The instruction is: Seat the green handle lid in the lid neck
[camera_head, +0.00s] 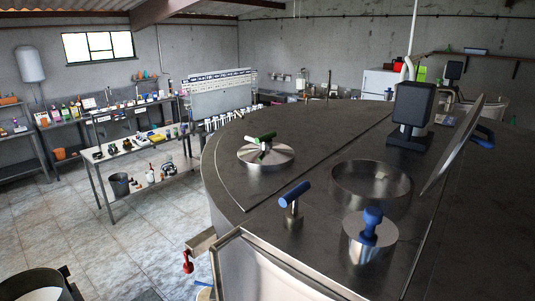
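The green handle lid (281,157) is a round, shiny metal disc with a green bar handle on top. It rests on the left part of the dark tank top (310,135); I cannot tell whether it sits in a neck or flat on the surface. A round, open metal neck (347,195) with a low wall stands to its right on the tank top. I cannot tell whether this is the lid neck. My gripper is not in view.
A tilted round cover (452,150) with a blue handle stands beside the open neck. A blue-knobbed metal cylinder (363,245), a blue-handled valve (293,205) and a dark motor-like box (413,104) rise from the tank top. Shelves and a bench (150,148) lie beyond, at left.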

